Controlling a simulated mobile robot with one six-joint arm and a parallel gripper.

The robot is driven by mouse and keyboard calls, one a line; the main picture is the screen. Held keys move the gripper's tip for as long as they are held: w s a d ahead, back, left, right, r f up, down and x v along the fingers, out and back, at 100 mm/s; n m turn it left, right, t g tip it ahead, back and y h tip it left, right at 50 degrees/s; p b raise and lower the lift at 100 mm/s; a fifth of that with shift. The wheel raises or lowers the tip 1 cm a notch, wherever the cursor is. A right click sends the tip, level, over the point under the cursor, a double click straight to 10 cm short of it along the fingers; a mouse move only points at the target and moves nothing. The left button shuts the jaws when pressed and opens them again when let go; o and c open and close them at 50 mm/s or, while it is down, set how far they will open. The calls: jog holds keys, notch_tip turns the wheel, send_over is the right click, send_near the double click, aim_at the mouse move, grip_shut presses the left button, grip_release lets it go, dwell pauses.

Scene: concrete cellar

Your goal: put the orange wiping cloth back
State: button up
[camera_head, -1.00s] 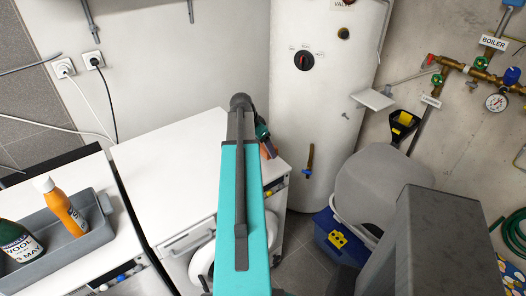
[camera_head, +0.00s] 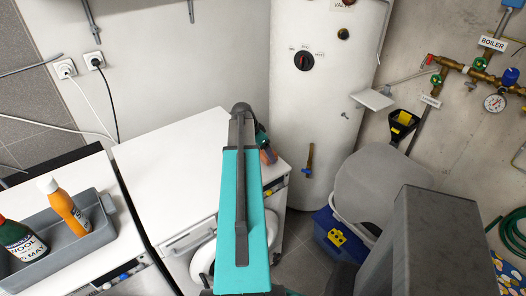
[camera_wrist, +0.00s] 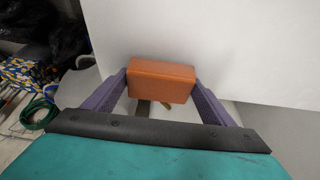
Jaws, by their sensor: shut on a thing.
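The orange wiping cloth (camera_wrist: 160,80) looks like a folded, block-shaped piece in the wrist view. My gripper (camera_wrist: 159,84) has its two purple fingers on either side of it, shut on it. In the head view my gripper (camera_head: 264,142) is mostly hidden behind my teal arm link. I cannot tell whether the cloth touches that top.
A white boiler (camera_head: 318,120) stands close behind the gripper. A grey tray (camera_head: 88,243) with an orange bottle (camera_head: 66,208) and a dark green bottle (camera_head: 20,240) is at left. A blue box (camera_head: 335,238) stands on the floor at right. The washing machine's left top is clear.

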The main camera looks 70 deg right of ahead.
jog(key=shift+f, duration=0.3)
jog(key=o, duration=1)
jog(key=shift+r, duration=0.25)
jog(key=shift+b+v, duration=1.5)
jog(key=shift+v, duration=4.45)
jog(key=shift+a, duration=0.1)
jog(key=shift+w, duration=0.1)
